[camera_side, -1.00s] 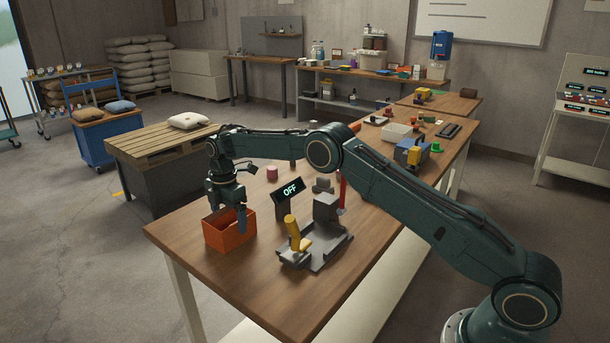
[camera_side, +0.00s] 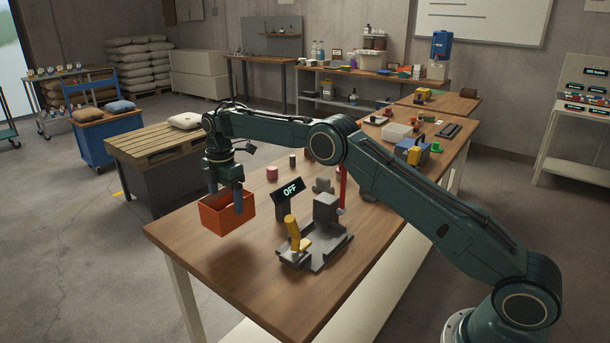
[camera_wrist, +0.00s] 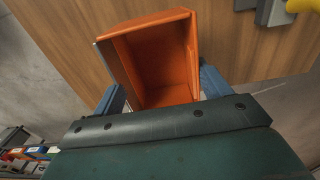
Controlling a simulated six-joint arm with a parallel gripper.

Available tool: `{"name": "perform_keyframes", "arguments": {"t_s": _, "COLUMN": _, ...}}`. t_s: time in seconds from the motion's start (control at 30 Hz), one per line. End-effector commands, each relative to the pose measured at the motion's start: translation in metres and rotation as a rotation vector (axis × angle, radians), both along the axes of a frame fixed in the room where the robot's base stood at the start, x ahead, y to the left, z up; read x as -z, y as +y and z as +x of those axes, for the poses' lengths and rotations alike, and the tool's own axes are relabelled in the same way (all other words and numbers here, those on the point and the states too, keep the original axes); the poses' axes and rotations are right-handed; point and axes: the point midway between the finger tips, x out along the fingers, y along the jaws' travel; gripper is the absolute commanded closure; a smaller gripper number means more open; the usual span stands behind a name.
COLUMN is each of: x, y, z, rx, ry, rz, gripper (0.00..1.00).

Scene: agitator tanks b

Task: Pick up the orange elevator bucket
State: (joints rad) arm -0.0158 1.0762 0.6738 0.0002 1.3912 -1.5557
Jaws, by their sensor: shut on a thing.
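The orange elevator bucket (camera_side: 222,218) is an open-topped box, held above the left end of the wooden table in the side view. My wrist hides the bucket's lower part in that view.
A grey fixture with a yellow lever (camera_side: 293,236) stands right of the bucket. A dark display reading OFF (camera_side: 288,191) and a pink cylinder (camera_side: 272,173) stand behind it. The table's front left (camera_side: 230,265) is clear.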

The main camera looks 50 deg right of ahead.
Motion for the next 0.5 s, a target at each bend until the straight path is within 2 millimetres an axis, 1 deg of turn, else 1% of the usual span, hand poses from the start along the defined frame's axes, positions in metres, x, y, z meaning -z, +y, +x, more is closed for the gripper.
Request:
{"name": "perform_keyframes", "arguments": {"t_s": 0.03, "x": -0.010, "y": 0.000, "z": 0.001, "rx": 0.000, "ry": -0.005, "rz": 0.000, "gripper": 0.53}}
{"name": "perform_keyframes", "arguments": {"t_s": 0.1, "x": -0.020, "y": 0.000, "z": 0.001, "rx": 0.000, "ry": -0.005, "rz": 0.000, "gripper": 0.53}}
{"name": "perform_keyframes", "arguments": {"t_s": 0.2, "x": -0.030, "y": 0.000, "z": 0.001, "rx": 0.000, "ry": -0.003, "rz": 0.000, "gripper": 0.53}}
{"name": "perform_keyframes", "arguments": {"t_s": 0.33, "x": -0.039, "y": 0.000, "z": 0.001, "rx": 0.000, "ry": -0.003, "rz": 0.000, "gripper": 0.53}}
{"name": "perform_keyframes", "arguments": {"t_s": 0.5, "x": -0.043, "y": 0.000, "z": 0.000, "rx": 0.000, "ry": 0.000, "rz": 0.000, "gripper": 0.53}}
